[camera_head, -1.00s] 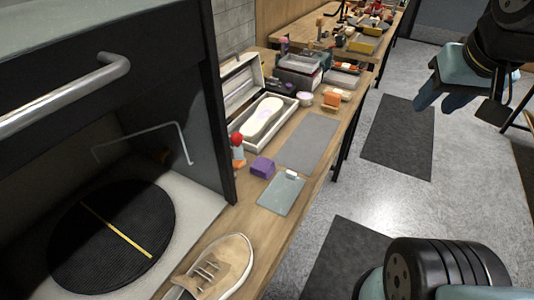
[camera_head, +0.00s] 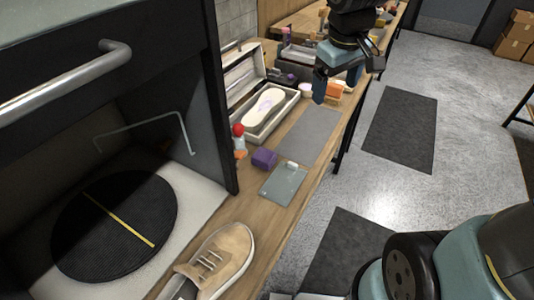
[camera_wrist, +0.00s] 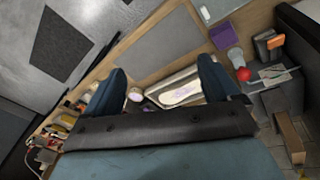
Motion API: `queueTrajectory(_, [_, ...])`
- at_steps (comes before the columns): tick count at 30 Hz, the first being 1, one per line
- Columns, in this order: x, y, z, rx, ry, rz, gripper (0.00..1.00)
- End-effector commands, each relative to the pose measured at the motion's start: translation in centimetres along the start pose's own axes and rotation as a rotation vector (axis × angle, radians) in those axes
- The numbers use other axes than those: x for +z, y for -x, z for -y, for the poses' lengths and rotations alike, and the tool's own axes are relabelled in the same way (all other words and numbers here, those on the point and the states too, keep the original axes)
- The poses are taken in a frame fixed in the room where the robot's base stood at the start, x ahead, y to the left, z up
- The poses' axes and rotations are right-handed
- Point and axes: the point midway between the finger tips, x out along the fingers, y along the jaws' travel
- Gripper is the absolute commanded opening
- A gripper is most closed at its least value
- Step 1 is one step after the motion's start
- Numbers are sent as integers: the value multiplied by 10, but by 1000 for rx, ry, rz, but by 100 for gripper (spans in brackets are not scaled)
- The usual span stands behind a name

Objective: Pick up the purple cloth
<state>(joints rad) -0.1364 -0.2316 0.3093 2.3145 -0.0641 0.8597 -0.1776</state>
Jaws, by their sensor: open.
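The purple cloth (camera_head: 264,158) looks like a small folded block. It lies on the wooden bench, beside a grey-green plate and near a red-topped bottle. In the wrist view the cloth (camera_wrist: 232,40) is at the upper right, beyond the fingers. My gripper (camera_head: 337,86) is open and empty. It hangs above the bench, farther back than the cloth and to its right, clear of it. In the wrist view the two fingers of my gripper (camera_wrist: 161,72) stand wide apart with nothing held between them.
The grey-green plate (camera_head: 283,186) bears a small white block. A red-topped bottle (camera_head: 239,138) stands left of the cloth. A grey mat (camera_head: 308,134), an open box (camera_head: 256,128) with an insole and a tan sneaker (camera_head: 222,255) are on the bench. A dark cabinet wall (camera_head: 215,120) rises on the left.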

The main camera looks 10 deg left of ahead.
Motion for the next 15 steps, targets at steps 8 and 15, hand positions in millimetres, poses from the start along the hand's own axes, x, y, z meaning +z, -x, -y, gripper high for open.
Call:
queueTrajectory(8, [-56,-53,68,-96,290,77,89])
queueTrajectory(15, [-80,-85,119,-170,463,109,89])
